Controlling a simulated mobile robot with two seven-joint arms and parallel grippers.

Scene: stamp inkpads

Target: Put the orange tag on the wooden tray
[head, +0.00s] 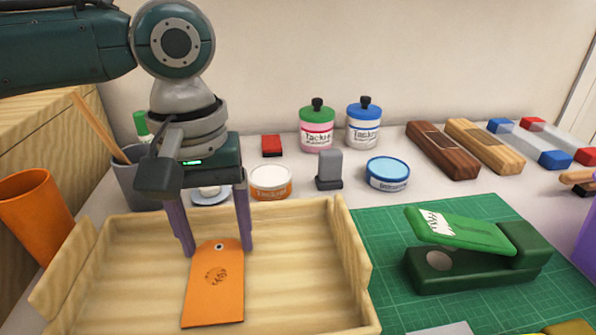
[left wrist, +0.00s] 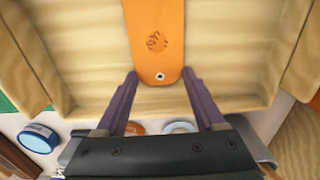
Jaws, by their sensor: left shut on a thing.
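The orange tag (head: 214,295) has a dark round print and an eyelet at its far end. It is within the walls of the wooden tray (head: 300,265), lying roughly flat over the tray floor. I cannot tell whether it touches the floor all along. My left gripper (head: 217,252) points down over the tray, with one purple finger on each side of the tag's eyelet end, shut on it. The left wrist view also shows the tag (left wrist: 156,30) between the fingertips (left wrist: 160,74). My right gripper is not in view.
An orange cup (head: 40,210) stands left of the tray. Tubs (head: 387,173), a grey block (head: 329,168) and bottles (head: 363,128) stand behind it. A green stapler-like device (head: 475,260) sits on the green cutting mat (head: 385,235) at right. The tray's right half is bare.

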